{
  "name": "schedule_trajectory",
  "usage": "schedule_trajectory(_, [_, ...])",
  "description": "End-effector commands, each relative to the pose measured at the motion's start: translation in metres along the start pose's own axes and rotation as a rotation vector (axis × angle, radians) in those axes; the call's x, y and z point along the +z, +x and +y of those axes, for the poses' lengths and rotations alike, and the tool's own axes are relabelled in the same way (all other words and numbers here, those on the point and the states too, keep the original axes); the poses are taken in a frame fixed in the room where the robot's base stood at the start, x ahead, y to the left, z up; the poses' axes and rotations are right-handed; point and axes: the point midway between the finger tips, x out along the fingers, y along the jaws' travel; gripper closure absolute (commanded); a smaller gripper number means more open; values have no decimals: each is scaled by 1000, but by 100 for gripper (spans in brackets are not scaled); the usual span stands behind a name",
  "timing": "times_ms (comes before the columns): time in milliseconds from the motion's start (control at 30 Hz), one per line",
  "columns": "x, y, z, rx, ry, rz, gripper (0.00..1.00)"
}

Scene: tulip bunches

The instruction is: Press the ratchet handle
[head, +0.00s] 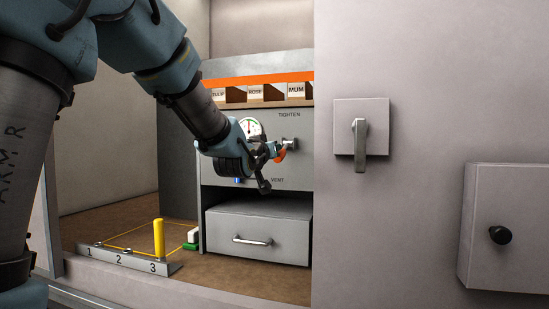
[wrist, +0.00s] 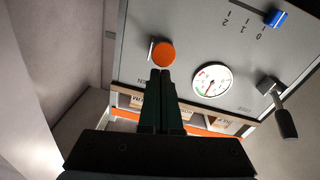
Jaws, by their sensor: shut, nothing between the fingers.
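The ratchet handle (head: 281,155) has an orange end and sits by a metal hub under the TIGHTEN label on the grey panel. In the wrist view its round orange end (wrist: 163,54) is just beyond my fingertips. My gripper (wrist: 161,74) is shut and empty, its two dark fingers together and pointing at the orange end. I cannot tell whether they touch it. In the head view my gripper (head: 272,151) is close to the left of the handle, and my wrist hides part of the panel.
A round gauge (wrist: 212,80), a blue knob (wrist: 276,17) and a dark-gripped lever (wrist: 285,120) are on the panel nearby. Below is a drawer (head: 257,231). A yellow peg (head: 158,239) stands on a numbered rack (head: 120,260). A wall switch (head: 360,140) is at right.

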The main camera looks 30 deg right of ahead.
Motion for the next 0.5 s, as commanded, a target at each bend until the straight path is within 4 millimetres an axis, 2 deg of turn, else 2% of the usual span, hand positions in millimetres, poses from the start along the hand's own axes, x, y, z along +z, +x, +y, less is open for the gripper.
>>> schedule_trajectory(33, [8, 0, -1, 0, 0, -5, 100])
schedule_trajectory(500, [13, 1, -2, -1, 0, -10, 100])
